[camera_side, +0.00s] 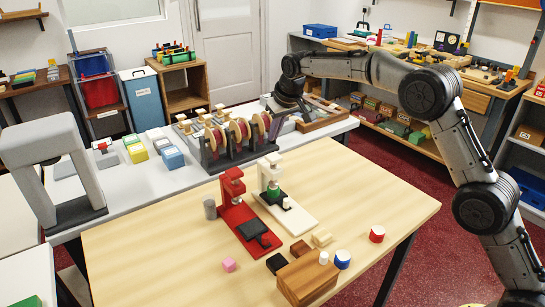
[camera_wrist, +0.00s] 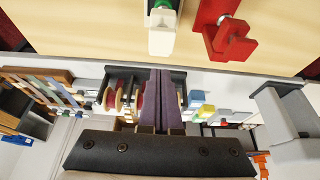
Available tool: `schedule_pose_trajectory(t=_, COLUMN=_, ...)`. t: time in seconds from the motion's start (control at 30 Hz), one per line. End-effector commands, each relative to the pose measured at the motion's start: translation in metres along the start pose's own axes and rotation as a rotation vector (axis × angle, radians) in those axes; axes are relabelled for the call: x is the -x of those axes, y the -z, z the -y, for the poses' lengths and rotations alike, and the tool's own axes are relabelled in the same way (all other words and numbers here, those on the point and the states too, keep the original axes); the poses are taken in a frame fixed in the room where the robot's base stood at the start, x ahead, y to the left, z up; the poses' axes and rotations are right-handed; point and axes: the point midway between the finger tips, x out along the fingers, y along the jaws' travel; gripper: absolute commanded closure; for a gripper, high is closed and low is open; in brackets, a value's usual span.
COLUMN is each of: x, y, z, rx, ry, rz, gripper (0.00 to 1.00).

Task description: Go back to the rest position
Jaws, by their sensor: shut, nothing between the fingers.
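My gripper (camera_side: 274,132) hangs at the end of my arm, over the back counter just right of a rack of reels (camera_side: 232,142). In the wrist view, its two long purple-grey fingers (camera_wrist: 160,80) lie side by side, shut with nothing between them. The dark hand body fills the bottom of that view. In the side view, the fingers are small and partly merge with the things behind them, so I cannot tell their exact height above the counter.
A red press (camera_side: 238,215) and a white press (camera_side: 285,205) stand on the wooden table (camera_side: 140,250). A wooden block (camera_side: 308,280) and small coloured pieces lie near its front. A grey arch (camera_side: 50,165) stands left. The table's right part is mostly clear.

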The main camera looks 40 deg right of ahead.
Motion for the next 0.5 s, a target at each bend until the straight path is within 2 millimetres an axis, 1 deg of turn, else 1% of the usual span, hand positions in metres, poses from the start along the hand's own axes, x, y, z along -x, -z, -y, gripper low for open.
schedule_pose_trajectory(t=0.2, x=0.013, y=0.005, z=0.0, rx=0.0, ry=0.0, rz=-0.002, gripper=1.0)
schedule_pose_trajectory(t=0.5, x=0.014, y=0.006, z=0.0, rx=0.0, ry=0.0, rz=-0.001, gripper=1.0)
